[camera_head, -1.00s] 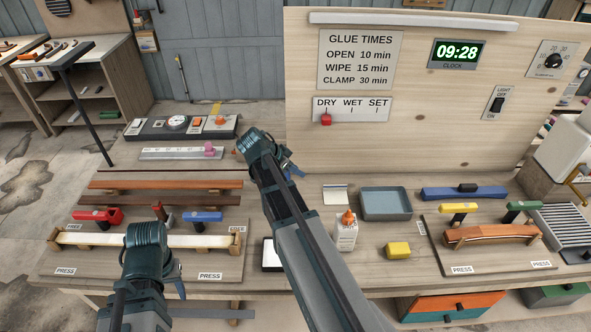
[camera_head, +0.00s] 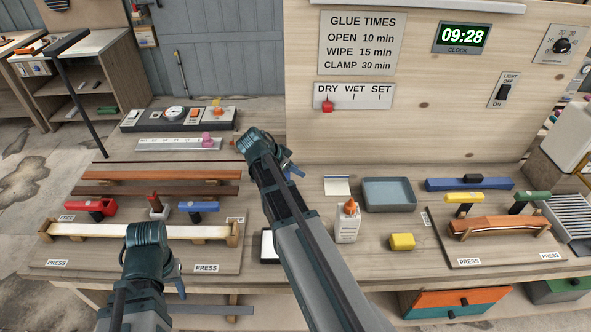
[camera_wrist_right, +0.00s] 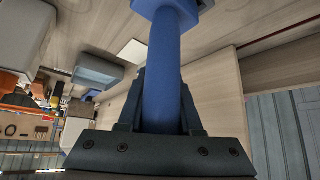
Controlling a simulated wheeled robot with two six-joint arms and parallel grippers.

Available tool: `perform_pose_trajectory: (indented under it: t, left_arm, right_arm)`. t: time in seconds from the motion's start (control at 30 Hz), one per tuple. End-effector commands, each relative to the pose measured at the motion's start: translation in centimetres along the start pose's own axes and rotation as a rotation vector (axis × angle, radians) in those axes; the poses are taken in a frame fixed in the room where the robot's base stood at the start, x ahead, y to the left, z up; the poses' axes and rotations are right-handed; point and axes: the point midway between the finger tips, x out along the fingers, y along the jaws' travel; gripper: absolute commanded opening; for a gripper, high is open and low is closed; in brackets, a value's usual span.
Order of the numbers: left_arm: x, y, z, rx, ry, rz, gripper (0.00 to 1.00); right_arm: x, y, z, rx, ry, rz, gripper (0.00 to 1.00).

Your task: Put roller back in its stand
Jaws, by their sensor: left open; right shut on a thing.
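My right gripper (camera_head: 291,168) is mostly hidden behind its own arm in the head view. In the right wrist view its jaws (camera_wrist_right: 162,100) are shut around a round blue handle (camera_wrist_right: 164,60). The handle widens to a blue block at the top edge, where it leaves the picture. I take this to be the roller, but no rolling part shows. My left gripper (camera_head: 179,287), open, is largely hidden by its arm, low at the bench's front left. I cannot identify the roller's stand for certain.
A glue bottle (camera_head: 348,222), grey-blue tray (camera_head: 389,195) and yellow block (camera_head: 402,242) stand right of my right arm. A pale strip (camera_head: 90,231) lies in the left press. A curved brown piece (camera_head: 495,225) sits in the right press. A board rises behind.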

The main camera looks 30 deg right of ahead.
Motion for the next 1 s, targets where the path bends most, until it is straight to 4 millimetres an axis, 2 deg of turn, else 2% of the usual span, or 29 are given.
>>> perform_pose_trajectory:
  t: [1.0]
  left_arm:
    - [1.4, 0.1, -0.1, 0.0, 0.0, 0.0, 0.5]
  right_arm:
    - [1.1, 0.0, 0.9, 0.0, 0.0, 0.0, 0.0]
